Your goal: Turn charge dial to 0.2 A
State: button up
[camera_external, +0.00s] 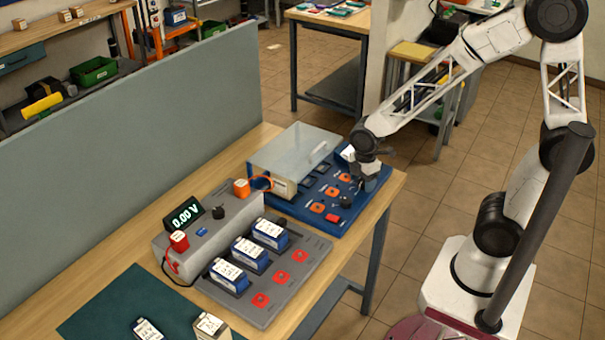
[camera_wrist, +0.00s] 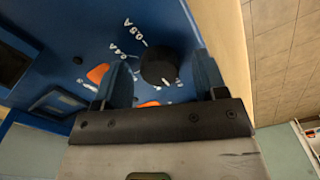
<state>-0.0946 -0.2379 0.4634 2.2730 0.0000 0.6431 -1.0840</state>
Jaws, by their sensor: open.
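The charge dial is a black round knob (camera_wrist: 160,66) on a blue panel (camera_wrist: 105,25). It also shows as a black knob (camera_external: 345,202) near the panel's front right corner in the external view. White labels around it include one that looks like 0.4 A (camera_wrist: 127,54); a 0.2 A label is not readable. A pale mark shows at the knob's lower edge, but I cannot tell its setting. My gripper (camera_wrist: 162,68) is open, with one blue-grey finger on each side of the knob in the wrist view. In the external view my gripper (camera_external: 368,182) is just above the panel; contact cannot be told.
Orange sockets (camera_external: 318,208) and a red button (camera_external: 333,218) lie close to the dial. A clear cover (camera_external: 293,150) stands at the panel's back left. A grey battery tester with a 0.00 V display (camera_external: 186,214) stands left. The table edge is close on the right.

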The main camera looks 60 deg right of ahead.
jog(key=c, duration=0.9)
jog(key=shift+m, duration=0.4)
jog(key=m, duration=0.4)
jog(key=shift+m, duration=2)
jog(key=o, duration=0.9)
jog(key=shift+r, duration=0.1)
